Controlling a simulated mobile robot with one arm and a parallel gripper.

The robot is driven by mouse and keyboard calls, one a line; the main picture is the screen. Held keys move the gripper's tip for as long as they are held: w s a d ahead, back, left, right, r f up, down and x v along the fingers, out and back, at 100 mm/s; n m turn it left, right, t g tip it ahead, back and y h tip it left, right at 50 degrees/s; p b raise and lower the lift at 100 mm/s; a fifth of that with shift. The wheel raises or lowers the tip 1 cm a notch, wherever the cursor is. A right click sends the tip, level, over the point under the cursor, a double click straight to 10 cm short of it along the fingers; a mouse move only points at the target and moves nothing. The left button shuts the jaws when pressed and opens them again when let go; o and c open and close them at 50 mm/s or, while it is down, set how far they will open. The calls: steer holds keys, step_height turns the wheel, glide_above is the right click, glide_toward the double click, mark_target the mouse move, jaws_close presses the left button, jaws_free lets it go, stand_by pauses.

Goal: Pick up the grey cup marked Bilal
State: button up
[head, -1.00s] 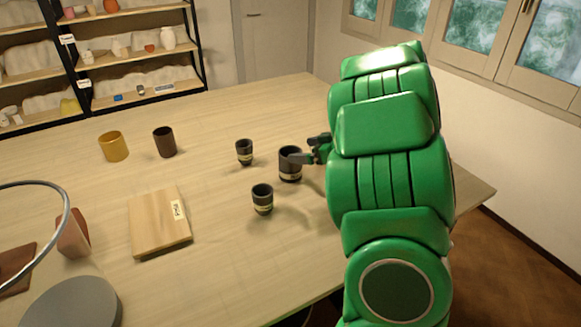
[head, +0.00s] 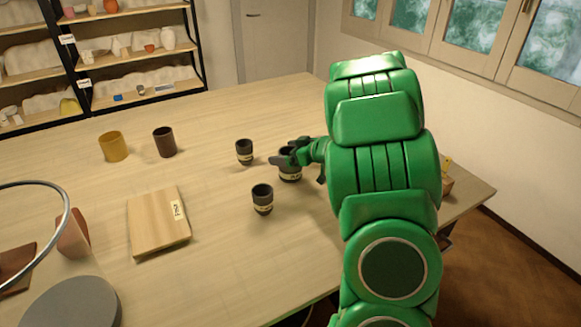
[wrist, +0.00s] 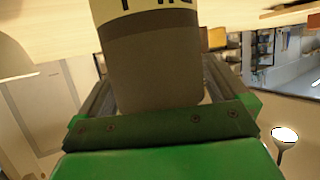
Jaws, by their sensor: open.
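A dark grey cup (head: 290,177) with a pale label stands upright on the table, right of the middle, partly hidden by my gripper (head: 286,157). In the wrist view a grey cup (wrist: 158,75) fills the space between the open fingers of my gripper (wrist: 158,88). Its pale label is cut off at the top edge, so I cannot read the name. Two similar small dark cups stand nearby, one to the left (head: 245,150) and one nearer the front (head: 262,196). Their labels are too small to read.
A mustard cup (head: 114,147) and a brown cup (head: 164,142) stand at the back left. A wooden board (head: 155,225) with a label lies at the left front. A grey disc (head: 70,303) is at the lower left. Table (head: 215,215) between board and cups is clear.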

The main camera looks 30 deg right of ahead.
steer(key=shift+w+f, duration=0.1)
steer(key=c, duration=1)
steer(key=shift+c, duration=0.2)
steer(key=shift+r, duration=0.7)
steer(key=s+a+r, duration=0.2)
steer(key=s+r, duration=0.4)
steer(key=s+a+r, duration=0.2)
steer(key=s+r, duration=0.3)
steer(key=s, duration=0.2)
steer(key=shift+s+a+r, duration=0.15)
steer(key=shift+a+r, duration=0.1)
steer(key=shift+r, duration=0.1)
